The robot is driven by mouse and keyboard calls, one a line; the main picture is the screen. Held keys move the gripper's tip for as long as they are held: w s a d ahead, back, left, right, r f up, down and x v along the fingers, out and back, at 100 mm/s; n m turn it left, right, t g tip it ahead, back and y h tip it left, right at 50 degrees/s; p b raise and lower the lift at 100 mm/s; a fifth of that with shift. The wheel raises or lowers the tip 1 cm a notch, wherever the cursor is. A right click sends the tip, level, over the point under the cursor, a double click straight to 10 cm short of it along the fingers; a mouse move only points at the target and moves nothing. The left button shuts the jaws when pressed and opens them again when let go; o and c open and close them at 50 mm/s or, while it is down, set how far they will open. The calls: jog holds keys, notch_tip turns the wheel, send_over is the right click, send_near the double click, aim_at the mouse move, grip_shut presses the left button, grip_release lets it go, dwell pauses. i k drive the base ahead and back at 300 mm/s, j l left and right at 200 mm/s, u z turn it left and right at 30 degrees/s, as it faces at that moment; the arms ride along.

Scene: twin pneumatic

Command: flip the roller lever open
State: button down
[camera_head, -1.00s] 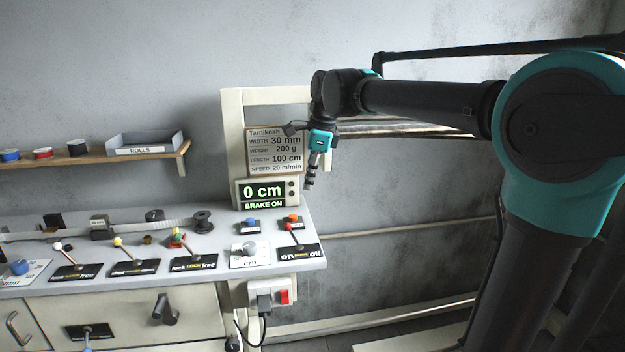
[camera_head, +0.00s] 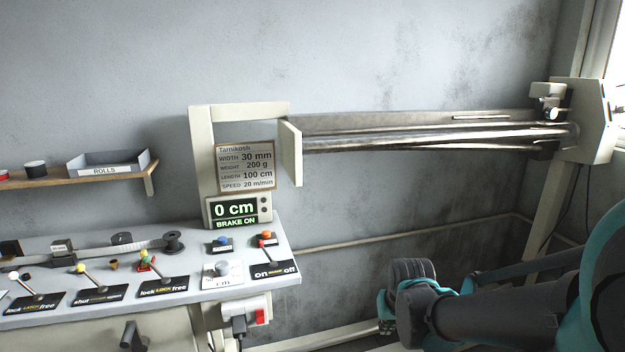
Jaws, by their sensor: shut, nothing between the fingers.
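A lever with a yellow knob (camera_head: 81,268) stands on the console at the lower left, on a black plate (camera_head: 98,294) whose left word reads "shut"; the rest of its print is too small to read surely. Its stem leans left, toward "shut". Whether this is the roller lever I cannot tell for sure. My gripper (camera_head: 386,327) is low, right of the console, pointing down, shut and empty. It is well apart from the lever and touches no control.
Neighbouring levers with a white knob (camera_head: 14,275) and a red, yellow and green top (camera_head: 146,262) flank it closely. A tape spool (camera_head: 172,242) sits behind. The display (camera_head: 237,210) reads 0 cm, BRAKE ON. Long metal rollers (camera_head: 430,135) span the back right.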

aim_at(80, 268)
jog(key=u, duration=1.8)
